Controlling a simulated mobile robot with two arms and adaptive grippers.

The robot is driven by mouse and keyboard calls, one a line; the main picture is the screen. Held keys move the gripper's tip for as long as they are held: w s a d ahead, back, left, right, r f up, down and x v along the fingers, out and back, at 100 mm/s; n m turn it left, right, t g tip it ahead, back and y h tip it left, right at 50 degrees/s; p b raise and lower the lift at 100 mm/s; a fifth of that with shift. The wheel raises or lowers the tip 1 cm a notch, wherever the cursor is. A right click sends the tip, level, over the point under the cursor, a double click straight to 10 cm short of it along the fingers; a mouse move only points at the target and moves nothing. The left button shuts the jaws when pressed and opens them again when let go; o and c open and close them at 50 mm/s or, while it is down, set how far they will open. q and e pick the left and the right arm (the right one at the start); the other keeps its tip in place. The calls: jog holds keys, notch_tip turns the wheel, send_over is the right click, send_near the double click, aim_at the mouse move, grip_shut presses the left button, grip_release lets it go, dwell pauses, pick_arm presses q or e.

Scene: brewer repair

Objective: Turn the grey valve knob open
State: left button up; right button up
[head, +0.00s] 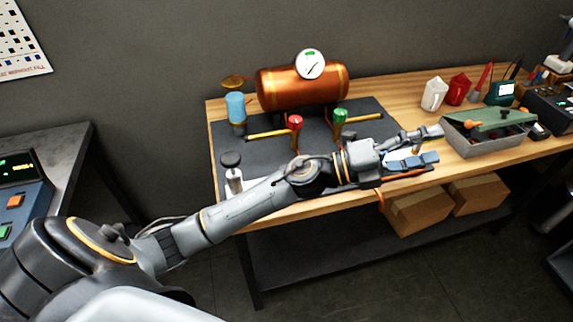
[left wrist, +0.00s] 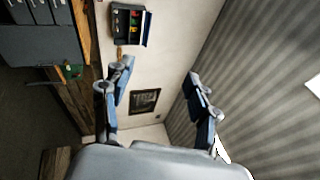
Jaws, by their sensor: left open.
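No knob shows clearly as the grey valve knob. My left forearm hides part of the mat. My right gripper is out of view.
A copper tank (head: 303,87) with a gauge (head: 310,64) stands at the back. Red (head: 295,121) and green (head: 340,116) valve knobs sit before it. A grey toolbox (head: 490,144) stands close right of the gripper.

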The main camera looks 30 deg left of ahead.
pick_arm(q)
jog(key=s+a+f+m+g+y, duration=0.25)
jog(key=f+m+g+y, duration=0.45)
jog(key=m+g, duration=0.6)
jog(key=a+y, duration=1.1)
jog(key=a, duration=1.5)
jog(key=f+p, duration=0.1)
jog(key=f, duration=0.3)
jog(key=f+p, duration=0.2)
jog(key=f, duration=0.3)
jog(key=w+f+p, duration=0.1)
jog(key=f+p, duration=0.1)
jog(key=f, duration=0.2)
jog(key=shift+d+f, duration=0.1)
jog(key=shift+f, duration=0.15)
jog(key=shift+c, duration=0.5)
jog(key=c, duration=1.1)
